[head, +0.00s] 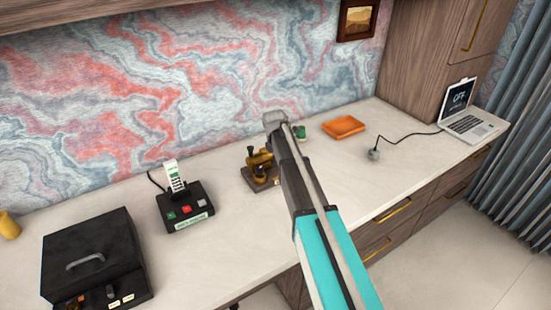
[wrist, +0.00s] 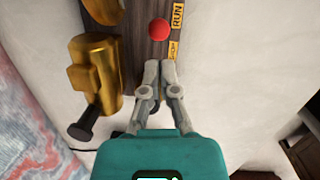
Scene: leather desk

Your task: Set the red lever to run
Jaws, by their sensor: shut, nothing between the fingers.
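The red lever's round knob (wrist: 159,29) shows near the top of the wrist view, above a dark wooden base (wrist: 133,45). A yellow RUN label (wrist: 178,15) lies to its upper right, and a second yellow label (wrist: 173,50), too small to read, lies below it. The knob is level with the gap between the labels; I cannot tell its exact setting. My gripper (wrist: 160,66) is shut and empty, its fingertips just below the knob in the picture, apart from it. In the head view the brass device (head: 260,158) stands partly behind my arm, which hides the lever.
Brass parts (wrist: 101,75) with a dark handle stand left of my fingers. On the desk (head: 225,255) are a black button box (head: 185,208), a black case (head: 92,250), an orange tray (head: 344,126), a corded grey object (head: 374,154) and a laptop (head: 462,112). Bare desk lies right of the base.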

